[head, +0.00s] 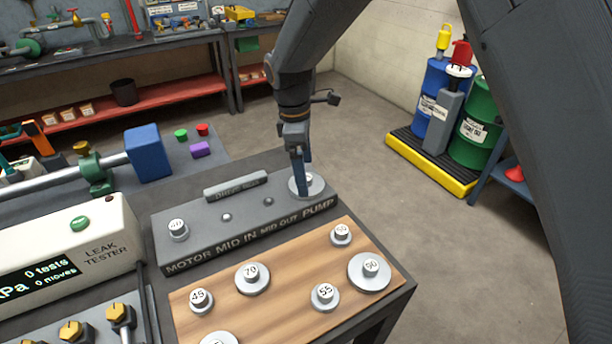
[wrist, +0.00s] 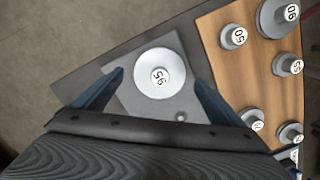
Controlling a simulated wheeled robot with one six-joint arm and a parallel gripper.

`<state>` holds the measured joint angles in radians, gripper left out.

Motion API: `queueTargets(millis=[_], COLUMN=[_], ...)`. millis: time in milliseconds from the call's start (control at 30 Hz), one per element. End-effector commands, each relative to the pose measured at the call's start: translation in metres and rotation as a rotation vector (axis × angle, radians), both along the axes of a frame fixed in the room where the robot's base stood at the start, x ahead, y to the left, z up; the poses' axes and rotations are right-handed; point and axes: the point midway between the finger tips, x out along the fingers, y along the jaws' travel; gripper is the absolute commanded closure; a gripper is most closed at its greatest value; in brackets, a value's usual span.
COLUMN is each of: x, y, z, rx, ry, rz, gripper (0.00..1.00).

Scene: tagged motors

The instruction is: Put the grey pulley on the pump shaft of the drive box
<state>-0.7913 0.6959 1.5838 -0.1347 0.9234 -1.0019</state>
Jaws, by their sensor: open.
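The drive box (head: 240,235) is grey, with MOTOR, MID IN, MID OUT and PUMP lettered along its front. A grey pulley (head: 317,187) sits at its PUMP end. In the wrist view this pulley (wrist: 172,88) is a light disc with a hub number that looks like 95. My gripper (head: 303,188) points down over it, its fingers open on either side; in the wrist view the fingertips (wrist: 160,78) stand apart from its rim. The pump shaft is hidden under the pulley. A small pulley (head: 178,230) stands at MOTOR. The two middle shafts (head: 227,217) are bare.
A wooden board (head: 225,284) in front of the box holds several numbered grey pulleys, including a large one (head: 369,271) at right. The leak tester (head: 103,222) stands at left.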

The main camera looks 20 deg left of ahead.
Motion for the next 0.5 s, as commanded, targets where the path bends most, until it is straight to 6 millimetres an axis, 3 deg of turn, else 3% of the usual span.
queueTargets(millis=[300,500], x=[-0.001,-0.002], y=[0.009,0.011], z=[0.064,0.089], rx=[0.003,0.003], ry=[-0.003,-0.001], rz=[0.0,0.0], gripper=[0.08,0.08])
